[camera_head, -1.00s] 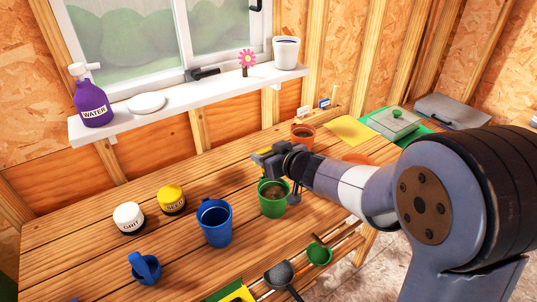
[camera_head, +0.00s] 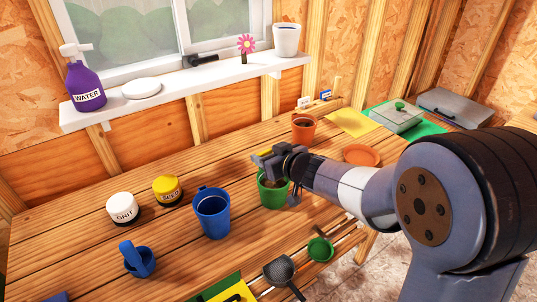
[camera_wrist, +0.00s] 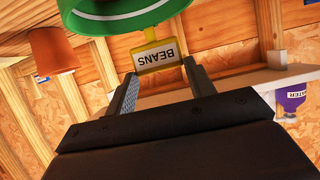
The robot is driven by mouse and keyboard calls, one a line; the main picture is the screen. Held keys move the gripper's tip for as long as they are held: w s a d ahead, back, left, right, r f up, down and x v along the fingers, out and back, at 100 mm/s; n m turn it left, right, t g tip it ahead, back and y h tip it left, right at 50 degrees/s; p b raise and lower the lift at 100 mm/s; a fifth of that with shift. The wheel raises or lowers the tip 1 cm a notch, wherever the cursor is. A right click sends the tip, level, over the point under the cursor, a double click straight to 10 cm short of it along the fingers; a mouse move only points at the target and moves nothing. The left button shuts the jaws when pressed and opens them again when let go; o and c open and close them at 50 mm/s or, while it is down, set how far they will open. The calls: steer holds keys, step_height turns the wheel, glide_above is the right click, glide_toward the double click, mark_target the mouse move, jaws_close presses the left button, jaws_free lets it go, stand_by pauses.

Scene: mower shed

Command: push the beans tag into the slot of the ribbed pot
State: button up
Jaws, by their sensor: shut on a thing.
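The beans tag (camera_wrist: 158,55) is yellow with a white BEANS label, upside down in the wrist view. My gripper (camera_wrist: 160,80) is shut on it, and its yellow (camera_head: 262,156) shows at the fingertips in the head view. A green pot (camera_head: 272,194) with soil stands on the bench just below my gripper (camera_head: 268,160). The slot is not visible.
A blue pot (camera_head: 211,213) stands left of the green pot. A terracotta pot (camera_head: 303,129) and an orange saucer (camera_head: 361,155) are behind and right. Seed (camera_head: 167,190) and grit (camera_head: 122,208) jars stand left.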

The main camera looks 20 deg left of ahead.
steer(key=shift+f, duration=0.25)
stand_by(0.6)
steer(key=o, duration=1)
steer(key=shift+o, duration=0.2)
steer(key=p+v, duration=0.2)
steer(key=v, duration=0.8)
steer(key=shift+s+d+r, duration=0.2)
steer(key=shift+d, duration=0.1)
steer(key=b+x, duration=0.2)
steer(key=x, duration=0.8)
steer(key=shift+w+a+f, duration=0.2)
steer(key=shift+a+f, duration=0.05)
steer(key=shift+a, duration=0.05)
steer(key=shift+r, duration=0.3)
